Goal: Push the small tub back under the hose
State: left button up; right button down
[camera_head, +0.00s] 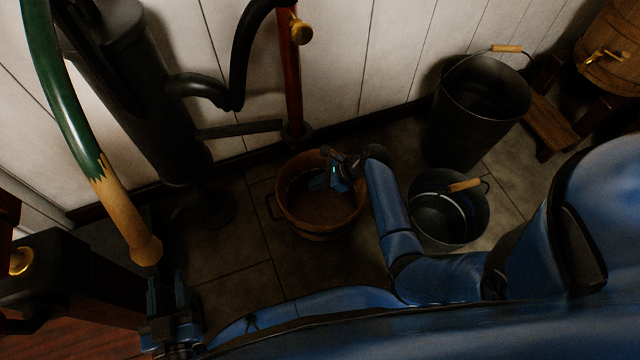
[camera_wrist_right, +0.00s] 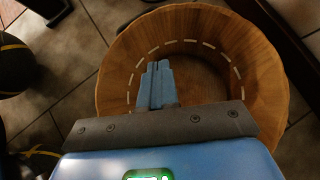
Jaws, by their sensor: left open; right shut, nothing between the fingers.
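The small tub (camera_head: 318,232) is a round wooden one standing upright on the floor, below the black curved hose (camera_head: 240,60) and the red pipe in the picture. It also fills much of the right wrist view (camera_wrist_right: 265,75), with a dashed pale line around its inside. My right gripper (camera_head: 330,178) is shut and empty, over or inside the tub's opening near its far right rim; its fingers (camera_wrist_right: 158,85) hide part of the tub's inside. I cannot tell whether they touch it. My left gripper (camera_head: 170,295) is open, near the lower end of a green and wooden curved handle (camera_head: 145,245).
A black pump body (camera_head: 145,90) stands left of the tub. A red pipe with a brass knob (camera_head: 290,90) rises behind it. A tall dark bucket (camera_head: 480,110) and a smaller bucket (camera_head: 435,225) stand to the right. Tiled floor is bare in front of the tub.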

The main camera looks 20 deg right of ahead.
aim_at(279, 191)
jog(key=shift+w+a+f+b, duration=0.55)
jog(key=shift+a+f+b, duration=0.25)
jog(key=shift+a+b, duration=0.45)
jog(key=shift+w+a+f+b, duration=0.55)
jog(key=shift+a+f+b, duration=0.3)
jog(key=shift+a, duration=0.55)
jog(key=shift+w+a+f+b, duration=0.55)
jog(key=shift+a+f+b, duration=0.15)
jog(key=shift+a+b, duration=0.55)
jog(key=shift+a, duration=0.1)
jog(key=shift+w+a+r+p, duration=0.15)
jog(key=shift+a+r+p, duration=0.05)
jog(key=shift+a+p, duration=0.3)
jog(key=shift+w+a+p, duration=0.35)
jog(key=shift+a+p, duration=0.15)
jog(key=shift+a, duration=0.35)
jog(key=shift+a+f, duration=0.15)
jog(key=shift+a, duration=0.1)
